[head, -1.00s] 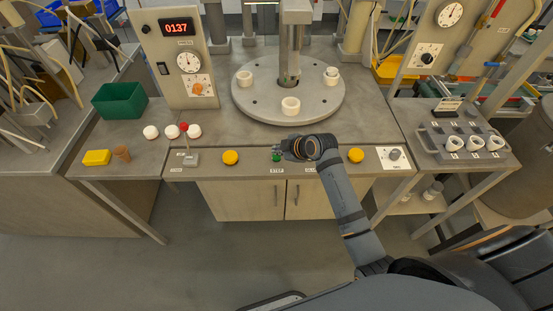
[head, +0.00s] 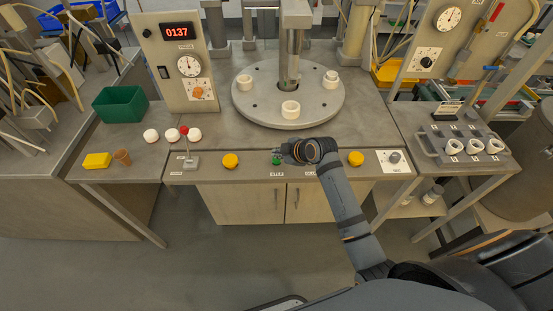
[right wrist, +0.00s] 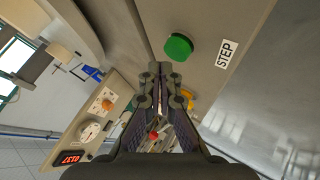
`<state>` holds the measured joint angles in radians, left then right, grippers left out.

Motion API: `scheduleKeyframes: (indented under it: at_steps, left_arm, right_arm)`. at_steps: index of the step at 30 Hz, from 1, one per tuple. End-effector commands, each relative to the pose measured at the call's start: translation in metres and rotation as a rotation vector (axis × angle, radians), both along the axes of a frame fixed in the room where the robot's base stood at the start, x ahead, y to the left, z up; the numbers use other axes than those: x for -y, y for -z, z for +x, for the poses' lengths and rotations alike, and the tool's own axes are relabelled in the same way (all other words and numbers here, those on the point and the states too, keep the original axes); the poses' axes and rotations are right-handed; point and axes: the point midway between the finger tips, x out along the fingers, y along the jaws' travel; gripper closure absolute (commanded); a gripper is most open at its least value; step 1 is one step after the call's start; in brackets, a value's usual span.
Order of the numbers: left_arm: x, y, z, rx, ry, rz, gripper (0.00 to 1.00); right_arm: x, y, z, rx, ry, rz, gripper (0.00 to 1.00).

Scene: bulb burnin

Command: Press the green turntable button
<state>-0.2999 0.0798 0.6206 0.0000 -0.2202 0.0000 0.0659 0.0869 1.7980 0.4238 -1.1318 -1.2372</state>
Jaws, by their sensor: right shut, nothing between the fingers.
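The green button (head: 276,161) sits on the front ledge of the bench, with a STEP label beside it. It also shows in the right wrist view as a round green cap (right wrist: 178,47), just beyond my fingertips and a little to their right. My right gripper (head: 277,153) is shut and empty, its tips close above the button. In the right wrist view the shut fingers (right wrist: 160,70) point toward the button's side of the ledge, and a gap seems to show; contact cannot be told. The turntable (head: 260,110) carries white ring-shaped holders. My left gripper is out of view.
Yellow buttons (head: 230,160) (head: 356,158) flank the green one on the ledge. A red-knobbed lever (head: 185,147) stands at the left, and a dial plate (head: 394,161) at the right. A green bin (head: 119,104) and a rack (head: 463,146) stand on the side benches.

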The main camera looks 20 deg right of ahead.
Motion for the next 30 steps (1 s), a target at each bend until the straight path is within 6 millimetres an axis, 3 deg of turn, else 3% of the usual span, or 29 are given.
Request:
scheduleKeyframes:
  at_steps: [30]
  left_arm:
    - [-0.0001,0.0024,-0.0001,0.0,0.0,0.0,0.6]
  right_arm:
    - [0.0,0.0096,-0.0001,0.0,0.0,0.0,1.0]
